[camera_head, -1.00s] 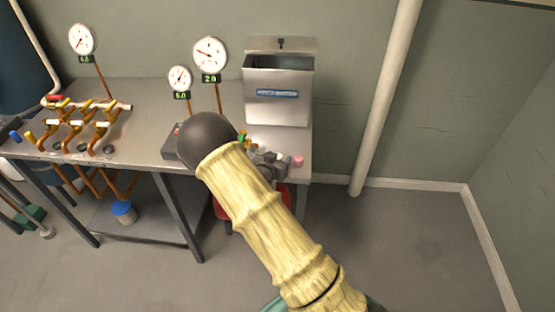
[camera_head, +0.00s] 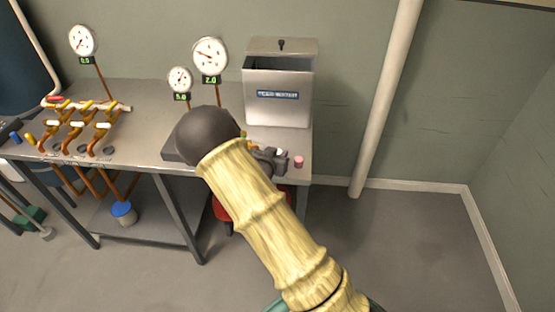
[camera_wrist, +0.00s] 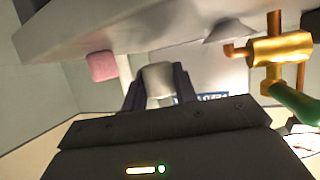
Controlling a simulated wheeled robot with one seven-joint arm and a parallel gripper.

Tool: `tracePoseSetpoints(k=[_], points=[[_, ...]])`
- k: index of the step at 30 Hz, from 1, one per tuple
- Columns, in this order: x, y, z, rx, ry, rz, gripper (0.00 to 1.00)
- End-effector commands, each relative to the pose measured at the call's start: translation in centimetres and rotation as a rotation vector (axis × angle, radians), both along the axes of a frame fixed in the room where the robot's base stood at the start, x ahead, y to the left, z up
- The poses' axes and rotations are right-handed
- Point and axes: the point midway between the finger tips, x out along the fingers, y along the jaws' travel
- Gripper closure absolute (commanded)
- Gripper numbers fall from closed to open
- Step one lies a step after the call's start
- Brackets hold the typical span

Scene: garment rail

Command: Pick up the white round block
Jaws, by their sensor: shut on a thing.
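The white round block (camera_wrist: 157,79) sits between the two dark fingers of my gripper (camera_wrist: 158,88) in the wrist view. The fingers are shut on its sides. In the head view my gripper (camera_head: 270,160) is low over the right front part of the workbench (camera_head: 140,150), partly hidden behind my arm. Only a small pale bit of the block shows there beside the fingers. Whether the block touches the bench top is hard to tell.
A pink block (camera_head: 298,161) stands just right of my gripper, and also shows in the wrist view (camera_wrist: 102,66). A steel bin (camera_head: 278,95) stands behind. Brass valves and pipes (camera_head: 75,125) are at left, with gauges (camera_head: 210,55) at the back.

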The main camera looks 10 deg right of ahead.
Motion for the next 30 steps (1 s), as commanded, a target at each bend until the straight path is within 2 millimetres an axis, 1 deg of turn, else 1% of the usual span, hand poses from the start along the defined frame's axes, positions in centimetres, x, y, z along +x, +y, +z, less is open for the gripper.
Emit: tracePoseSetpoints(k=[1, 6, 9, 12, 16, 30], points=[[0.0, 0.0, 1.1, 0.003, -0.004, -0.001, 0.94], [0.0, 0.1, 4.5, 0.002, -0.004, 0.002, 0.94], [0.0, 0.1, 6.0, 0.002, -0.003, 0.0, 0.94], [0.0, 0.1, 7.0, 0.001, -0.001, 0.001, 0.94], [0.0, 0.0, 7.3, 0.0, 0.0, 0.0, 0.94], [0.0, 0.0, 7.3, 0.0, 0.001, 0.0, 0.94]])
